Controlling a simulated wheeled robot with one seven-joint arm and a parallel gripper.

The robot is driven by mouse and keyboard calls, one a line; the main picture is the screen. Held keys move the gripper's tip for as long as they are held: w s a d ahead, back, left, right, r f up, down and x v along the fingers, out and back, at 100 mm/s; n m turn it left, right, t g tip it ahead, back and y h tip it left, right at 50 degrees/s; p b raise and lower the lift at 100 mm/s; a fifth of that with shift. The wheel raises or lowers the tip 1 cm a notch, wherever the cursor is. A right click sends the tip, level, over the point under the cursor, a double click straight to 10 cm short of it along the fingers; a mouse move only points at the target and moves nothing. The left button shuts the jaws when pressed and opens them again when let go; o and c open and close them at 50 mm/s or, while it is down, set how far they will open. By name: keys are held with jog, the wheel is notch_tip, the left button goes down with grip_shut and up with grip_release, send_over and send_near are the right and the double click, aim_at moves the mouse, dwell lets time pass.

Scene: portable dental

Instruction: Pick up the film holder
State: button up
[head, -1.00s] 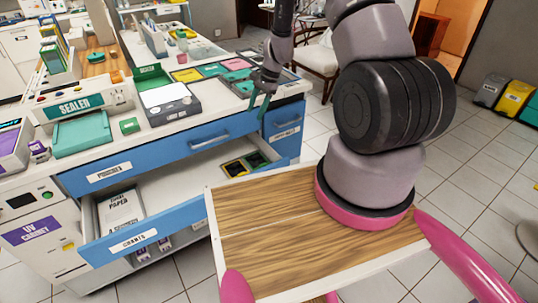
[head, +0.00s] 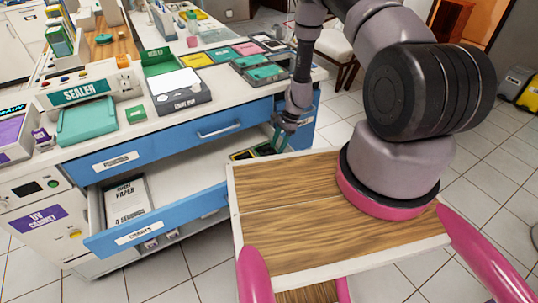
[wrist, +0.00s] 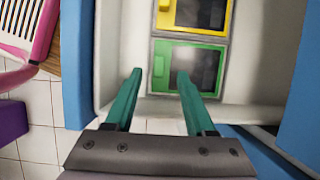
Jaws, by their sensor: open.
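Two flat film holders with dark windows lie in the open drawer, one yellow-framed (wrist: 230,12) and one green-framed (wrist: 208,68). The frames do not show which one the task means. The green one is nearer my gripper in the wrist view. My gripper (wrist: 160,74) is open and empty, with teal fingers pointing at the green holder; its left finger is over the drawer floor beside it and its right finger overlaps it. In the head view my gripper (head: 281,138) is low over the right end of the drawer and partly hides the holders.
The open drawer (head: 160,226) also holds a paper packet (head: 127,201) at its left. A closed blue drawer (head: 185,141) and the countertop with a sealer (head: 80,92) and a light box (head: 180,91) are above. My wooden deck stands close at the right.

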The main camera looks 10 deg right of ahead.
aim_at(275, 153)
jog(key=x, duration=0.4)
jog(key=shift+f, duration=0.2)
grip_shut()
jog(key=shift+r, duration=0.15)
